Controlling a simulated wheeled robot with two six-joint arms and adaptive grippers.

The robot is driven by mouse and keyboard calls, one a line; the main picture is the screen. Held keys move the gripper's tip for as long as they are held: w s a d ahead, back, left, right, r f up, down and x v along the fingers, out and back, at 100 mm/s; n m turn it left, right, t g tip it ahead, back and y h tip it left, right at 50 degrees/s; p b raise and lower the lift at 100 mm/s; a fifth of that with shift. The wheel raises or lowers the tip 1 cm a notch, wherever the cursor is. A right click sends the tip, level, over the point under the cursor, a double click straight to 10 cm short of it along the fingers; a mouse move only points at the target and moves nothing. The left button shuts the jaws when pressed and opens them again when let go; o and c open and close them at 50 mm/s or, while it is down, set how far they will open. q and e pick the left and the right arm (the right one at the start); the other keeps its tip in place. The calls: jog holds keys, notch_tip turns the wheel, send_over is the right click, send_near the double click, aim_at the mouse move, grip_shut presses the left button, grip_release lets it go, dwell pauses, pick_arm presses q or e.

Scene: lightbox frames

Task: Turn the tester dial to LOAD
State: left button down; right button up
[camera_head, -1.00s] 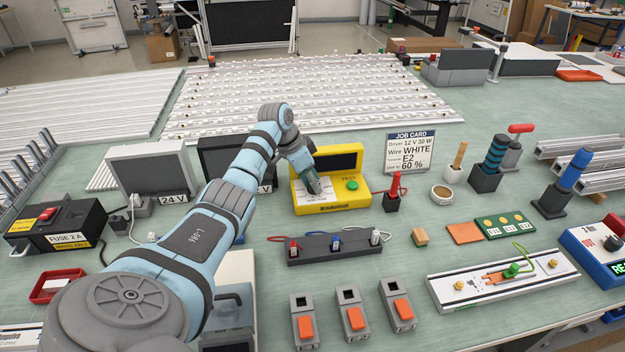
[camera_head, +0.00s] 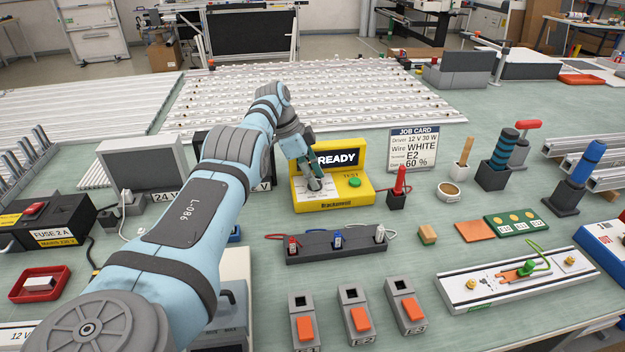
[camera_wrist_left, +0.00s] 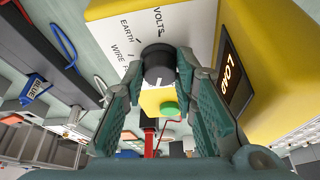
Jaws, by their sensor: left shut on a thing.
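The yellow tester (camera_head: 333,203) stands mid-table, with a black dial (camera_wrist_left: 158,64) and a green button (camera_head: 355,182). My left gripper (camera_head: 314,184) reaches down onto the tester's face. In the left wrist view its fingers (camera_wrist_left: 160,80) are shut on the dial, one on each side. A white mark on the dial points toward the button side. VOLTS, EARTH and a partly hidden WIRE label show beside the dial. My right gripper is out of view.
A job card (camera_head: 412,149) stands behind and right of the tester. A red probe in a black holder (camera_head: 397,200) is close on its right. A dark block with coloured wire ends (camera_head: 335,246) lies in front. Dark and grey boxes stand to the left.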

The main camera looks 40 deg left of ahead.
pick_arm(q)
jog(key=c, duration=1.3)
grip_release()
